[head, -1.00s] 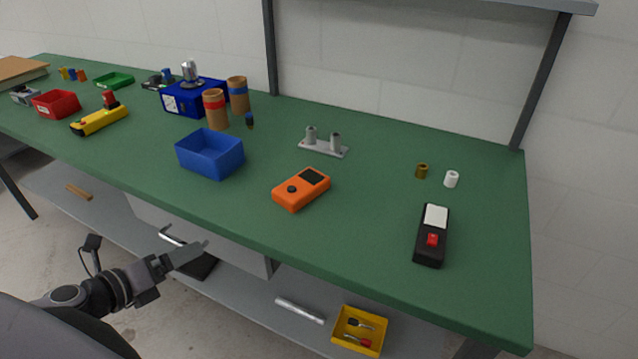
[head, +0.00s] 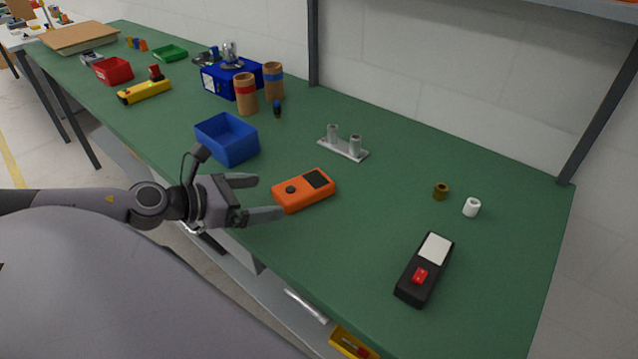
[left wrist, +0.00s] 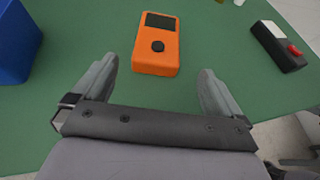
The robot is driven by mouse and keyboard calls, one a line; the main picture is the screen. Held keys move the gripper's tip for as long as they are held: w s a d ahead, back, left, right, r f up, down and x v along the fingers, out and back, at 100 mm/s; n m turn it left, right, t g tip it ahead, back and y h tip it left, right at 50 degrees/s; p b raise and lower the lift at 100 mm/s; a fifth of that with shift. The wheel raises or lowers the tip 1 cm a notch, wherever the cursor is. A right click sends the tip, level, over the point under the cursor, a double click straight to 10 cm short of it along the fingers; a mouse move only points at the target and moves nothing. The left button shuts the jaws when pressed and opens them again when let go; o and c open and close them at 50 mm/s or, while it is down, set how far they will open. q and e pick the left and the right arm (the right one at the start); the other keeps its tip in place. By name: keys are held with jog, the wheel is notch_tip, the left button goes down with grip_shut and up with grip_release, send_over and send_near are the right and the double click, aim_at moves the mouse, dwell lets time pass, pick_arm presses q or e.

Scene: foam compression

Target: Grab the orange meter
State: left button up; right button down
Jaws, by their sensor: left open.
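The orange meter (head: 303,191) lies flat on the green workbench, with a dark screen and a round black knob. My left gripper (head: 262,197) is open and empty, just left of the meter, with its fingers pointing toward it. In the left wrist view the meter (left wrist: 156,45) lies ahead of and between the two spread fingertips of the left gripper (left wrist: 160,85). No contact with the meter shows. My right gripper is not in view.
A blue bin (head: 228,140) stands left of the meter, close to my left gripper. A grey plate with two posts (head: 343,148) is behind it. A black device with a red switch (head: 424,270) lies at right. The bench (head: 360,235) is clear between them.

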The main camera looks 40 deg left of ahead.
aim_at(284, 193)
pick_arm(q)
jog(key=shift+w+d+f, duration=0.2)
jog(key=shift+w, duration=0.3)
jog(key=shift+w+f, duration=0.15)
jog(key=shift+w, duration=0.1)
jog(key=shift+w+d+f, duration=0.2)
jog(key=shift+w+f, duration=0.05)
jog(key=shift+w, duration=0.4)
jog(key=shift+b+x, duration=0.75)
jog(key=shift+x, duration=0.05)
jog(key=w+f+b, duration=0.1)
jog(key=b, duration=0.4)
jog(key=shift+w+d+f, duration=0.15)
jog(key=shift+w, duration=0.05)
jog(key=shift+w+d+b, duration=0.15)
jog(key=shift+w+b, duration=0.05)
jog(key=shift+b, duration=0.4)
